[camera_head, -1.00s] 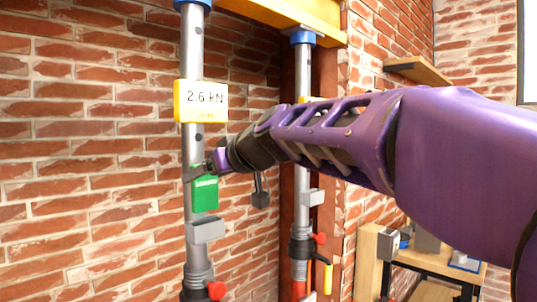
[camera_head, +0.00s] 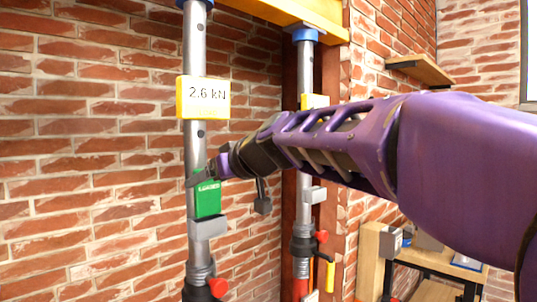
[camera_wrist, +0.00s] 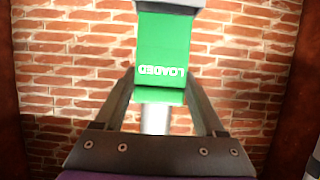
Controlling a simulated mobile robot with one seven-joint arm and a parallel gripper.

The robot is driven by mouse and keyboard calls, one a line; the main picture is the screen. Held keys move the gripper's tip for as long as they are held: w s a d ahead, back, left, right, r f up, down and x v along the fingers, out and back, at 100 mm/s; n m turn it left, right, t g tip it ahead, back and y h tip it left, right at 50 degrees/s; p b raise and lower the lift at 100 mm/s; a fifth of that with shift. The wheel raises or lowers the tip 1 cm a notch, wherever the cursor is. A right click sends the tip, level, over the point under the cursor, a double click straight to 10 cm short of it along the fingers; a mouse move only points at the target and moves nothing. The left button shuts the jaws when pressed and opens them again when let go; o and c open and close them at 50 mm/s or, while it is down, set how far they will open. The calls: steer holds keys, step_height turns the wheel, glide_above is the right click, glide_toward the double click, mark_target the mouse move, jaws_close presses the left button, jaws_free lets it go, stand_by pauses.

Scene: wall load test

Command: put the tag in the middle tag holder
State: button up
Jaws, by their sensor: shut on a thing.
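A green tag (camera_head: 208,202) with white lettering is held by its top edge in my gripper (camera_head: 210,176). The tag hangs in front of the left of two visible metal posts, just above a grey tag holder (camera_head: 208,228) on that post. Its lower edge meets the holder's top edge in the picture; I cannot tell if it is inside. In the wrist view the tag (camera_wrist: 162,55) is between my gripper's fingers (camera_wrist: 162,98), lettering upside down, with a grey strip of the holder (camera_wrist: 170,4) at its far end.
A yellow-framed sign (camera_head: 205,97) reading 2.6 kN is on the same post above my gripper. A second post (camera_head: 304,160) with its own grey holder (camera_head: 314,194) stands right, behind my arm. A brick wall (camera_head: 90,180) is behind; a workbench (camera_head: 430,265) stands at lower right.

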mark_target(201, 159)
steer(key=shift+s+f, duration=0.1)
stand_by(0.5)
steer(key=shift+f, duration=0.4)
steer(key=shift+f, duration=0.4)
steer(key=shift+f, duration=0.5)
steer(key=o, duration=1.3)
steer(key=shift+r+p, duration=2.7)
steer(key=shift+r, duration=1.25)
